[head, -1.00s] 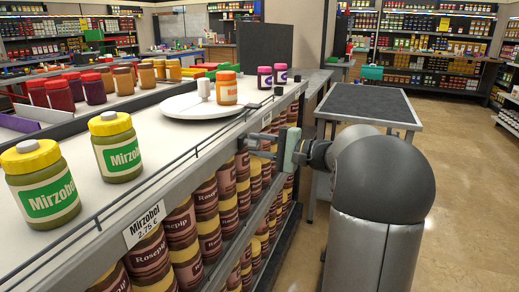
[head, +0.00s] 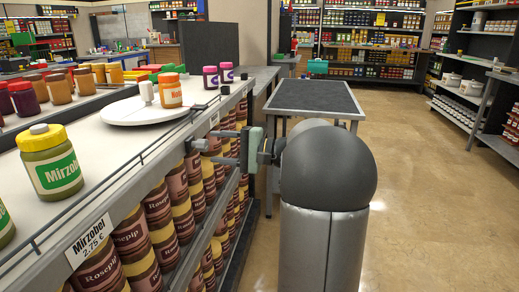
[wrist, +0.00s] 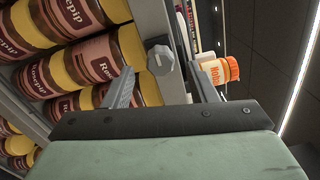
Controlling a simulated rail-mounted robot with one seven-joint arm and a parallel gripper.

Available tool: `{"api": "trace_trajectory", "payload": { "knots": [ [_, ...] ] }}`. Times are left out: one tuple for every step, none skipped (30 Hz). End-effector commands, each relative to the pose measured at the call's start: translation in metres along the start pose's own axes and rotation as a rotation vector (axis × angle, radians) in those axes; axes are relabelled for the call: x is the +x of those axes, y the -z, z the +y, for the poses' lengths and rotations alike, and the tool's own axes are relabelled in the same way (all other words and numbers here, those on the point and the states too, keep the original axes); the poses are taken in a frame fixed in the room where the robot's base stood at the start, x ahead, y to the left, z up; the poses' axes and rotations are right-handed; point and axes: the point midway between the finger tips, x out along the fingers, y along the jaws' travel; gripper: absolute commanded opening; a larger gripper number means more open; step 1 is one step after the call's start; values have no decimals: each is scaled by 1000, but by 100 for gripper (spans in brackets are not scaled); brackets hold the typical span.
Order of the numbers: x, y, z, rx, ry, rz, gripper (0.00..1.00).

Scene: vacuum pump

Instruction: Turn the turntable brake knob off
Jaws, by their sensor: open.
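The brake knob (wrist: 161,59) is a grey faceted knob on the shelf's front rail, seen in the wrist view between my fingers. In the head view the knob (head: 198,145) is a small dark shape at the counter's front edge, partly hard to make out. My gripper (head: 214,147) points left at it, fingers apart and empty. In the wrist view my gripper (wrist: 159,72) has one finger on each side of the knob; contact is not visible. The white turntable (head: 122,115) is on the counter, carrying an orange-labelled jar (head: 170,91) and a small white object (head: 146,91).
Brown and yellow Rosepip jars (head: 131,238) fill the shelves below the counter, close to my gripper. A Mirzobel jar (head: 50,163) stands nearer on the counter. A dark-topped table (head: 312,97) is behind my arm. The floor to the right is clear.

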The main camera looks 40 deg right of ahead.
Motion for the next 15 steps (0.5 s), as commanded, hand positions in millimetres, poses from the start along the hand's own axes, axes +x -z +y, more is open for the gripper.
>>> {"api": "trace_trajectory", "payload": {
  "knots": [
    [-14, 1, -2, 0, 0, 6, 52],
    [-22, 1, -2, 1, 0, 5, 52],
    [-32, 1, -2, 1, 0, 6, 52],
    [-40, 1, -2, 1, 0, 7, 52],
    [-47, 1, -2, 1, 0, 5, 52],
    [-57, 1, -2, 2, 0, 6, 52],
    [-65, 1, -2, 2, 0, 6, 52],
    [-72, 1, -1, 2, 0, 6, 52],
    [-81, 1, -1, 2, 0, 5, 52],
    [-88, 1, -1, 1, -1, 6, 52],
    [-94, 1, -1, 1, 0, 5, 52],
    [-102, 1, -1, 1, 0, 6, 52],
    [-108, 1, -1, 1, 0, 5, 52],
    [-112, 0, -1, 1, -1, 4, 52],
    [-118, 1, -1, 1, -1, 4, 52]
  ]
}}
